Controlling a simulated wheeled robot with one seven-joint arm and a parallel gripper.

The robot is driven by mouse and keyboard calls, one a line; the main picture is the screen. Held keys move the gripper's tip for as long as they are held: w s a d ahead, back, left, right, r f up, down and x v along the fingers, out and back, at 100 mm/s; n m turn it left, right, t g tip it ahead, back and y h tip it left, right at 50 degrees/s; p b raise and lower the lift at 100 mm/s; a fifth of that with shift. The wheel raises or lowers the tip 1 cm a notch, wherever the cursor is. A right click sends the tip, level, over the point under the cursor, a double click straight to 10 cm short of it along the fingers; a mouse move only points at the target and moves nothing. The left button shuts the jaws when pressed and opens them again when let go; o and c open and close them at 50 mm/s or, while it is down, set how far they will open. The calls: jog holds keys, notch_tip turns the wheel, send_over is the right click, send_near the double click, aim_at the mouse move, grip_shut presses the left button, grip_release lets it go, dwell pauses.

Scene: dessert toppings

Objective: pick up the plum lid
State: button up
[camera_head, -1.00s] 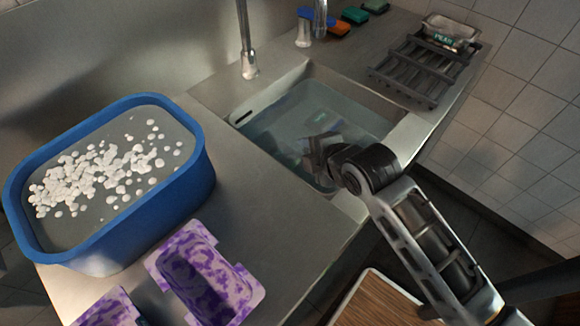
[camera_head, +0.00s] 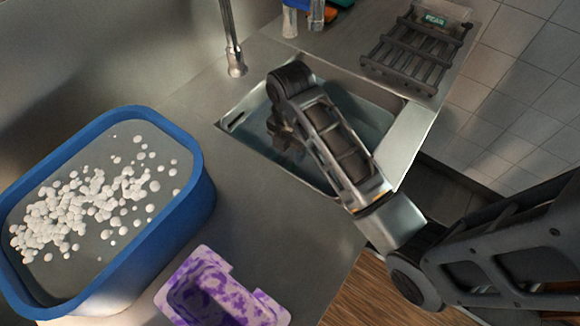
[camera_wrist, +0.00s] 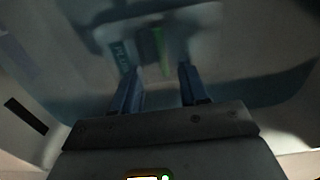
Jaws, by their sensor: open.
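The plum lid (camera_wrist: 122,55) shows dimly in the wrist view, ahead of my fingers in the sink basin, with a bluish label that appears to read PLUM. A green strip (camera_wrist: 159,47) stands beside the label. My gripper (camera_wrist: 160,67) is open, with its two fingers apart and nothing visible held between them. The lid looks beyond the fingertips; whether they touch it I cannot tell. In the head view my gripper (camera_head: 283,138) reaches down into the sink (camera_head: 240,117), and my arm hides much of the basin, so the lid cannot be made out there.
A blue tub (camera_head: 190,215) with white pieces stands on the counter at left. A purple-mottled tray (camera_head: 262,308) lies at the front. A dark rack (camera_head: 400,58) with a PEAR-labelled item (camera_head: 436,20) is at upper right. The faucet (camera_head: 233,50) rises behind the sink.

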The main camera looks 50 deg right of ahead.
aim_at(290, 167)
jog(key=shift+s+a+f+p, duration=0.1)
jog(key=shift+f+p, duration=0.1)
jog(key=shift+f, duration=1.15)
jog(key=shift+a+f+p, duration=0.1)
jog(key=shift+f+p, duration=0.1)
jog(key=shift+f, duration=1.15)
grip_shut()
